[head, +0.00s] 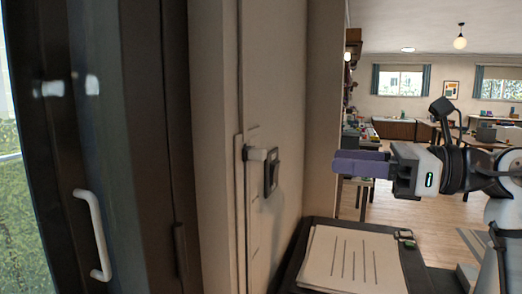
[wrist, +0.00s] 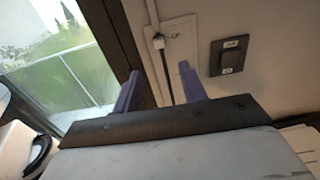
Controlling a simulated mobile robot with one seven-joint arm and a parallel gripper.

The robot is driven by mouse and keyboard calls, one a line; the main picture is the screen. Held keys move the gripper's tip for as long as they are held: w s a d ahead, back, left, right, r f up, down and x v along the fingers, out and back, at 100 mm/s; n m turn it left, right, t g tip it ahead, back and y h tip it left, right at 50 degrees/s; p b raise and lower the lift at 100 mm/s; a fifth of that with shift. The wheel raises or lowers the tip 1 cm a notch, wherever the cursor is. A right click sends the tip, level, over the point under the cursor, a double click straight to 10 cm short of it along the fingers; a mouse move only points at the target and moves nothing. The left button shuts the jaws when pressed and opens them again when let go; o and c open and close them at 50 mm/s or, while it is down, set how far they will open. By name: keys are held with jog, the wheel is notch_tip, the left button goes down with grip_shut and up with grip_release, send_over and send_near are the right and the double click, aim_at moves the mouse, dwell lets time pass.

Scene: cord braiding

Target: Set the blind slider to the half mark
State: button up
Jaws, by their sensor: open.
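The blind slider's pale knob (head: 262,153) sticks out from a narrow vertical track (head: 242,215) on the wall. It sits near the top of the visible slot. In the wrist view the knob (wrist: 158,42) is at the top of a dark slot in a pale plate (wrist: 178,45). Marks beside the track are too faint to read. My gripper (head: 336,163), with purple fingers, is to the right of the knob in the head view, apart from it. In the wrist view my open gripper (wrist: 159,71) has empty space between its fingertips, with the knob beyond them.
A dark wall switch (wrist: 229,56) is right of the slider; it also shows behind the knob in the head view (head: 272,175). A dark-framed glass door with a white handle (head: 94,235) is at left. A tray with papers (head: 352,262) lies below.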

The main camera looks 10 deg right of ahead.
aim_at(265, 154)
jog(key=p+x, duration=0.3)
jog(key=x, duration=0.9)
jog(key=shift+s+r, duration=0.1)
jog(key=shift+r, duration=0.05)
jog(key=shift+w+a+p, duration=0.35)
jog(key=shift+a, duration=0.15)
grip_shut()
